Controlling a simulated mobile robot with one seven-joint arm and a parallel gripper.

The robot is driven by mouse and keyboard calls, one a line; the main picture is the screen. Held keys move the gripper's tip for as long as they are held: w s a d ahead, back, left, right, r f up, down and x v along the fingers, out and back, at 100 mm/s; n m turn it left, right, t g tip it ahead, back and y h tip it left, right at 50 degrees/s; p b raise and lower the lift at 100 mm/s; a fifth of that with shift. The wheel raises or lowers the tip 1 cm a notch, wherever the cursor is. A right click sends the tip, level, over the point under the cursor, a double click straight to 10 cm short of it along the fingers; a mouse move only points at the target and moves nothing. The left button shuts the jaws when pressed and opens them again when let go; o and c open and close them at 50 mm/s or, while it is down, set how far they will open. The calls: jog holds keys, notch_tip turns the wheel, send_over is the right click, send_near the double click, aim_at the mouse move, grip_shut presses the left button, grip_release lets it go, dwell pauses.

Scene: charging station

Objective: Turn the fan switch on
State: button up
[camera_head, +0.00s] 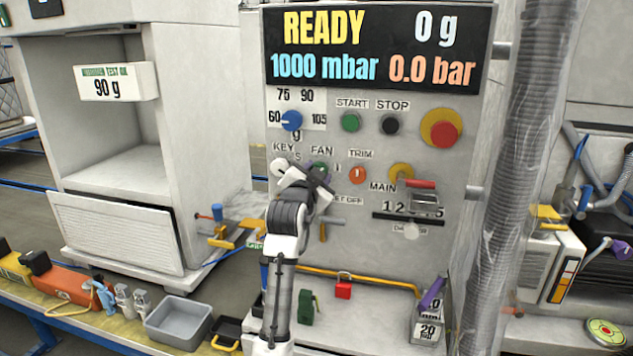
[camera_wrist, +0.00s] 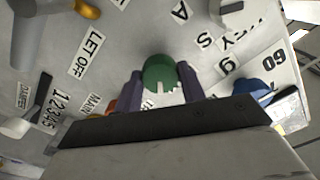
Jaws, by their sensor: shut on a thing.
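The fan switch is a round green knob (camera_head: 319,167) on the grey control panel (camera_head: 300,240), under the FAN label. My gripper (camera_head: 318,183) is at this knob and hides part of it in the head view. In the wrist view, the green knob (camera_wrist: 160,73) sits between the two dark fingers of my gripper (camera_wrist: 160,80), which is shut on it. White marks show on or beside the knob's near edge. The bar of my gripper covers the panel just below it.
An orange trim knob (camera_head: 357,174) is close on the right, and a white key knob (camera_head: 280,167) close on the left. A blue dial (camera_head: 291,120), green start button (camera_head: 351,121) and black stop button (camera_head: 391,124) sit above. A red-handled lever (camera_head: 420,184) is further right.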

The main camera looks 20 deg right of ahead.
jog(key=m+b, duration=0.3)
jog(key=m, duration=0.5)
jog(key=shift+m, duration=0.4)
dwell(0.4)
jog(key=o, duration=1)
jog(key=shift+c, duration=0.2)
jog(key=b+v, duration=0.3)
jog(key=v, duration=1)
jog(key=shift+s+a, duration=0.25)
jog(key=shift+s, duration=0.1)
